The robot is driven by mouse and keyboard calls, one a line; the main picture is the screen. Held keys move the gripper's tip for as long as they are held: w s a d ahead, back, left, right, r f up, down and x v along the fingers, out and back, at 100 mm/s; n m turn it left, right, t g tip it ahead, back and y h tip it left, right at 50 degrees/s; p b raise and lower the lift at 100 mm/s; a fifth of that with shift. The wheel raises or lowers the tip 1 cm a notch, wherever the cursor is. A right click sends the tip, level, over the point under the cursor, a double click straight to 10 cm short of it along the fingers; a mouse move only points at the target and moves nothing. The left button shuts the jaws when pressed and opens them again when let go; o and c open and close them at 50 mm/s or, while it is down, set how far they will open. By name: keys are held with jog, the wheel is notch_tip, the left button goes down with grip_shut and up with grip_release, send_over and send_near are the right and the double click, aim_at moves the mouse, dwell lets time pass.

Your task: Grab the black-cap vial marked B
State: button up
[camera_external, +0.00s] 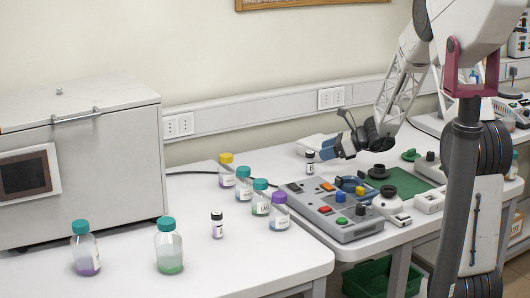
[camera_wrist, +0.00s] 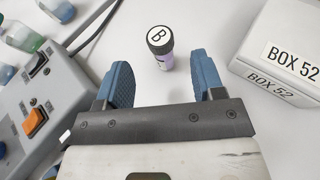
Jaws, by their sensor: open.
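The vial marked B (camera_wrist: 161,46) stands upright on the white table in the wrist view. It has a black cap with a white round label reading B, and a pale purple body. It also shows in the external view (camera_external: 310,163), just left of my gripper. My gripper (camera_wrist: 162,76) is open, with blue fingers on either side of empty space. The vial stands a little beyond the fingertips, roughly centred between them, not held. In the external view my gripper (camera_external: 335,149) reaches in low from the right.
A white box marked BOX 52 (camera_wrist: 285,55) is close right of my gripper. A grey control panel (camera_external: 335,218) with coloured buttons is on the other side. Another black-cap vial (camera_external: 217,225) stands among several coloured-cap bottles (camera_external: 169,247) further left.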

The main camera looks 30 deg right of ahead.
aim_at(304, 155)
dwell(0.3)
jog(key=shift+x, duration=1.25)
jog(key=shift+x, duration=2.6)
jog(key=shift+w+r, duration=0.1)
jog(key=c, duration=1)
notch_tip(304, 155, up, 10)
